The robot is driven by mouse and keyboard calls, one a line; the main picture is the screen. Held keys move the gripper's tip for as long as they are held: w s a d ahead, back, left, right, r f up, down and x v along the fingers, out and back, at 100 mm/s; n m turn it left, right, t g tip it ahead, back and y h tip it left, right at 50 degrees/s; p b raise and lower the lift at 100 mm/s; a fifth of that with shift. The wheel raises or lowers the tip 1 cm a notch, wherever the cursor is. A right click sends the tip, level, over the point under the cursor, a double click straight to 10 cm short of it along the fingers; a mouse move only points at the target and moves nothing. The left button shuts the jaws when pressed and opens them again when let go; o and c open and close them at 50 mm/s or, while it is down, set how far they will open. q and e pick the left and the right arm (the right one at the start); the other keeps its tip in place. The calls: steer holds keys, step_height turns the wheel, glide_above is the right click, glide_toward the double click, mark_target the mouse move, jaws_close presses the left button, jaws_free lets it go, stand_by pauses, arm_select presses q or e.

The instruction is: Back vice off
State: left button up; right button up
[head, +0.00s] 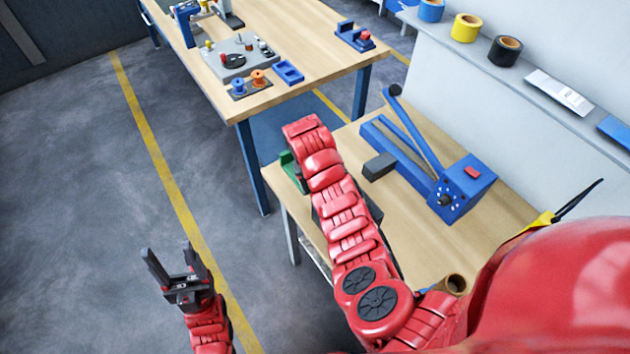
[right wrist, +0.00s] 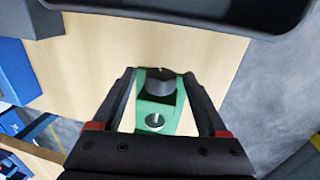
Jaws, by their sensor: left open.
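The green vice (right wrist: 160,118) sits at the edge of the wooden table in the right wrist view, with a dark grey part (right wrist: 157,86) and a round metal screw head (right wrist: 154,121) on it. In the head view only a bit of the green vice (head: 290,165) shows beside my right arm, which hides the rest. My right gripper (right wrist: 160,75) is open, its fingers apart on either side of the vice; I cannot tell whether they touch it. My left gripper (head: 172,262) is open and empty above the floor at lower left.
A blue lever tool (head: 462,192) and a dark grey block (head: 379,166) are on the near table (head: 430,245). A cardboard tube (head: 453,284) lies near my body. A second table (head: 310,60) with fixtures stands behind. A shelf (head: 540,72) at right holds tape rolls.

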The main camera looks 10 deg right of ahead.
steer(key=shift+a+r+b, duration=0.15)
steer(key=shift+r+b, duration=0.15)
steer(key=shift+r, duration=0.15)
step_height(320, 180, up, 16)
steer(key=s+a+p, duration=0.1)
steer(key=a+p, duration=0.1)
steer(key=p, duration=0.3)
steer(key=shift+a+r, duration=0.15)
steer(key=shift+a, duration=0.1)
